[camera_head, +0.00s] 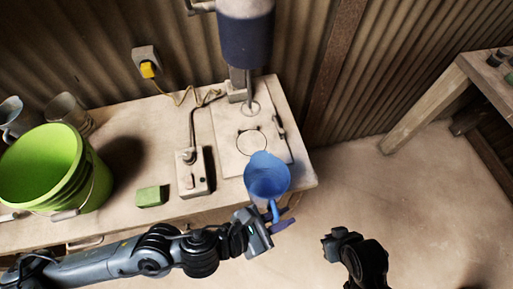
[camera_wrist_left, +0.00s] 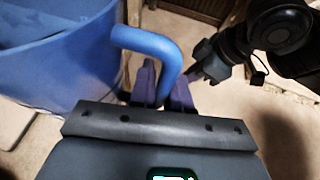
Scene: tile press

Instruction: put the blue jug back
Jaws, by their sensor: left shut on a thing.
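The blue jug (camera_head: 267,178) appears upright at the front right edge of the workbench. Its spout points to the back and its handle to the front. My left gripper (camera_head: 279,222) is shut on the handle, which also shows between the fingers (camera_wrist_left: 164,88) in the left wrist view. The jug's wall (camera_wrist_left: 75,70) fills the left of that view. I cannot tell whether its base touches the bench. My right gripper (camera_head: 343,238) is over the floor, right of the jug, holding nothing that I can see; its finger gap is unclear.
The workbench (camera_head: 230,207) bears a board with a circle mark (camera_head: 250,142) behind the jug, under a dark cylindrical press (camera_head: 246,38). A switch box (camera_head: 193,172), green block (camera_head: 151,196) and green bucket (camera_head: 85,170) stand to the left. Open floor (camera_head: 400,200) lies right.

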